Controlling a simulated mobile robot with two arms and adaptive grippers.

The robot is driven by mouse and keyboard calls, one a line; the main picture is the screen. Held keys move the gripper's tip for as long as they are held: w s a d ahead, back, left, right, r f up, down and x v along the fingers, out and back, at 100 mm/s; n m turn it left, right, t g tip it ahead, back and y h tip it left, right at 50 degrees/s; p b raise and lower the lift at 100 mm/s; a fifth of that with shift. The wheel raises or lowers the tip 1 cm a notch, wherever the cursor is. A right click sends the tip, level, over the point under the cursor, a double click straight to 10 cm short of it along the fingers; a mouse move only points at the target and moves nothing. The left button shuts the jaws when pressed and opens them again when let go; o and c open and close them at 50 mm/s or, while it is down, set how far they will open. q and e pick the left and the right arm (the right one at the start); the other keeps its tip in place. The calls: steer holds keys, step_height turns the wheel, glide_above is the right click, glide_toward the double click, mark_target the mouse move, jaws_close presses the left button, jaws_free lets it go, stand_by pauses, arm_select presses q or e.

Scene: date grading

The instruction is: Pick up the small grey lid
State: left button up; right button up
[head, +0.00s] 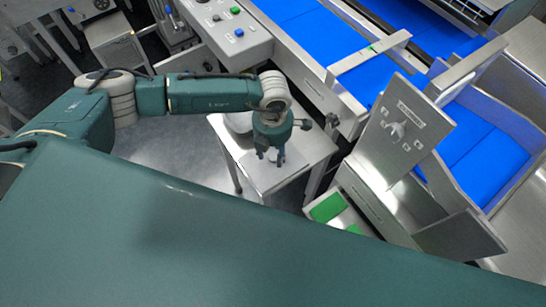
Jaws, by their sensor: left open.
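My left gripper (271,157) points down over a small metal side table (309,150). Its fingers are apart and nothing shows between them. A pale, rounded grey-white object (238,123) stands at the back left of this table, partly hidden behind my left wrist. I cannot make out the small grey lid for certain; the gripper and wrist cover part of the tabletop. My right gripper is not in view.
Blue conveyor belts (318,33) run along the upper right. A control box with buttons (228,28) stands behind the side table. An upright metal panel (402,128) and a green pad (327,207) are to the right. The side table's front right is bare.

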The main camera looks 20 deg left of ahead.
arm_select(q)
steer(key=shift+f, duration=0.9)
steer(key=shift+c, duration=0.5)
jaws_close()
steer(key=shift+r, duration=0.1)
